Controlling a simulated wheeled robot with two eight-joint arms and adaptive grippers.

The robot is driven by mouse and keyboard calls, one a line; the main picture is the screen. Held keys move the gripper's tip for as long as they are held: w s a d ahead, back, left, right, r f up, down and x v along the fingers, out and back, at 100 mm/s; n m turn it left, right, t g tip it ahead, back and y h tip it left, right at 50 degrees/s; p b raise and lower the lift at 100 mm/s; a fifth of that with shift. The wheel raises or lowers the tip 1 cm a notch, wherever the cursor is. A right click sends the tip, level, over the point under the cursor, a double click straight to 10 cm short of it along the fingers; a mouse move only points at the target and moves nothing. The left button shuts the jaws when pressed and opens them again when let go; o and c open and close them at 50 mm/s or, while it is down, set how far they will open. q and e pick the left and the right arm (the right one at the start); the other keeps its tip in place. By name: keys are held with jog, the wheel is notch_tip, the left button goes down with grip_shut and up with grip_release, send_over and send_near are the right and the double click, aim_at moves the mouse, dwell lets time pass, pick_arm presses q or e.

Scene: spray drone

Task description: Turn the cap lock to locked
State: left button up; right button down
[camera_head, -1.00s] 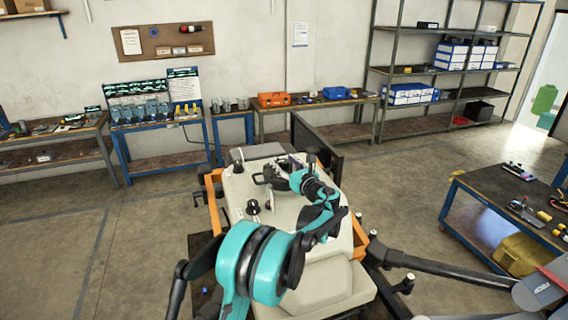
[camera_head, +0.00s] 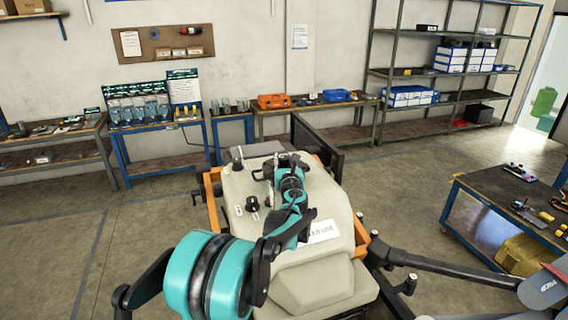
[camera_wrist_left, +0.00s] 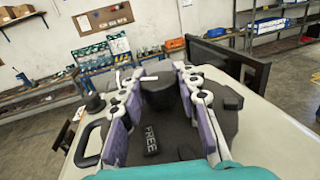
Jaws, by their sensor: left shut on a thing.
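My left gripper (camera_head: 284,163) is over the far part of the drone's beige body (camera_head: 338,205). In the left wrist view, its two fingers with purple pads (camera_wrist_left: 158,84) stand on either side of a dark round cap (camera_wrist_left: 162,97), shut on it. The cap sits on a dark round base (camera_wrist_left: 182,137), where a raised label reading "FREE" (camera_wrist_left: 151,140) shows near the fingers. In the head view the gripper hides most of the cap. My right gripper is not in view.
Black knobs (camera_head: 252,203) stand left of the gripper on the body. A dark upright panel (camera_head: 318,148) is close behind it. Orange frame parts (camera_head: 361,238) and a black drone arm (camera_head: 450,268) flank the body. A work table (camera_head: 510,205) stands right; open floor lies left.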

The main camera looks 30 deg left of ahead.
aim_at(284, 157)
pick_arm(q)
jog(key=o, duration=1.2)
notch_tip(284, 157, up, 10)
jog(key=shift+r, duration=0.1)
